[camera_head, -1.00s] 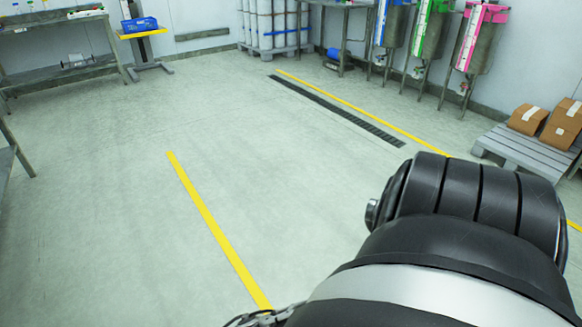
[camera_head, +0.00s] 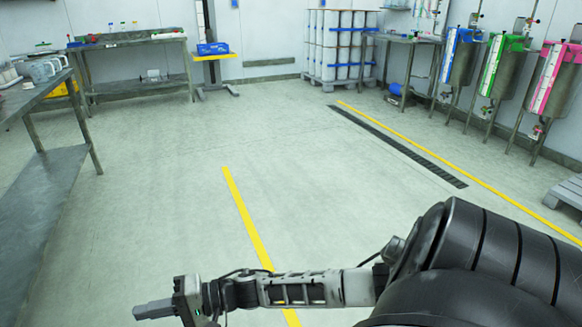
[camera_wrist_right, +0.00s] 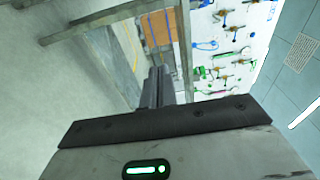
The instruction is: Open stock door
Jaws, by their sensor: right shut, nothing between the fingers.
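No stock door can be made out for certain in either view. My right arm comes in from the lower right of the head view. Its gripper (camera_head: 150,311) is shut and empty, pointing left above the floor. In the right wrist view the closed fingers (camera_wrist_right: 157,82) point towards a metal frame with an orange-brown panel (camera_wrist_right: 157,30), apart from it as far as I can tell. My left gripper is not in view.
A metal bench (camera_head: 50,185) stands at left, with another workbench (camera_head: 135,42) at the back. Caged white drums (camera_head: 337,45) and several steel hoppers (camera_head: 500,75) line the back right. A grey pallet (camera_head: 568,192) lies at right. The middle floor is clear.

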